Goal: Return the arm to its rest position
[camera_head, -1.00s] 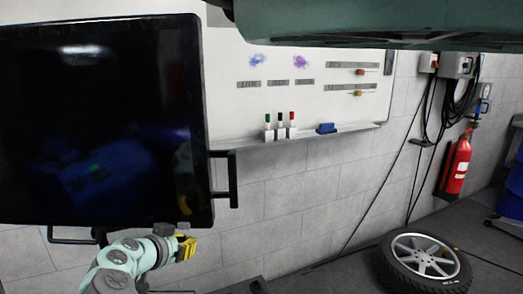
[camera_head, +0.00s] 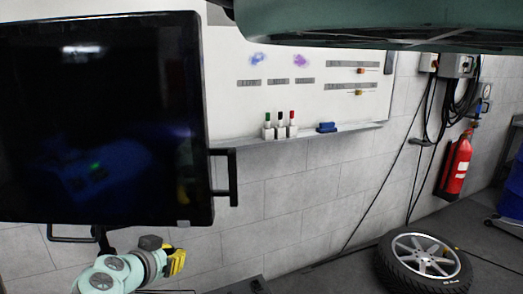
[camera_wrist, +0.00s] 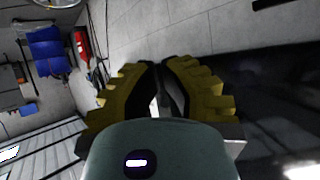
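My gripper (camera_head: 177,262) is at the lower left of the head view, below the large black screen (camera_head: 100,120), with its yellow fingers pointing right. The wrist view shows the yellow ribbed fingers of my gripper (camera_wrist: 160,66) from behind. Their tips come together, with a narrow gap lower down between them. Nothing is held between them. The arm's pale green links show at the bottom of the head view, partly cut off by the frame edge.
The screen's side handle (camera_head: 232,178) is up and right of my gripper. A wheel (camera_head: 424,262) lies on the floor at right. A whiteboard (camera_head: 300,100) and a red fire extinguisher (camera_head: 456,166) are on the wall. The space right of my gripper is free.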

